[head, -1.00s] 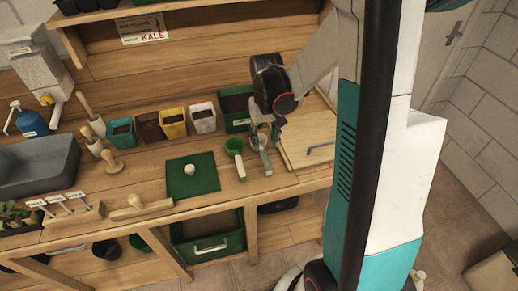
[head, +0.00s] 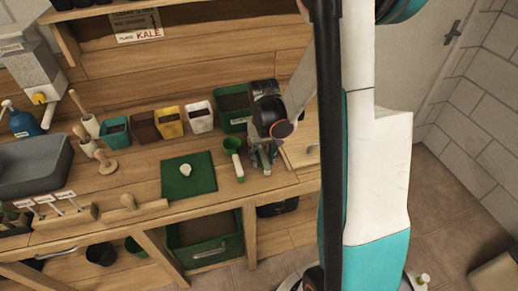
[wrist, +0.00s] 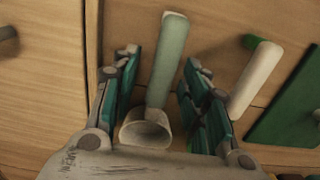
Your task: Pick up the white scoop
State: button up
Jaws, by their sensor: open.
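The white scoop, with a white bowl (wrist: 146,132) and a pale grey-green handle (wrist: 168,55), lies on the bench in the wrist view. My gripper (wrist: 160,68) is open, with one finger on each side of the scoop's handle. No clear contact shows between the fingers and the handle. In the head view my gripper (head: 264,158) is low over the bench and hides most of this scoop. A second scoop, with a green bowl (head: 231,145) and white handle (head: 238,168), lies just to the left; its handle also shows in the wrist view (wrist: 256,78).
A green mat (head: 202,183) with a small pale object lies left of the scoops. Several coloured pots, such as the white pot (head: 200,117), stand in a row behind. A wooden board (head: 300,150) lies close to the right of my gripper.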

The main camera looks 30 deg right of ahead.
aim_at(263, 154)
grip_shut()
notch_tip(263, 154, up, 20)
jog(key=p, duration=0.6)
dwell(0.4)
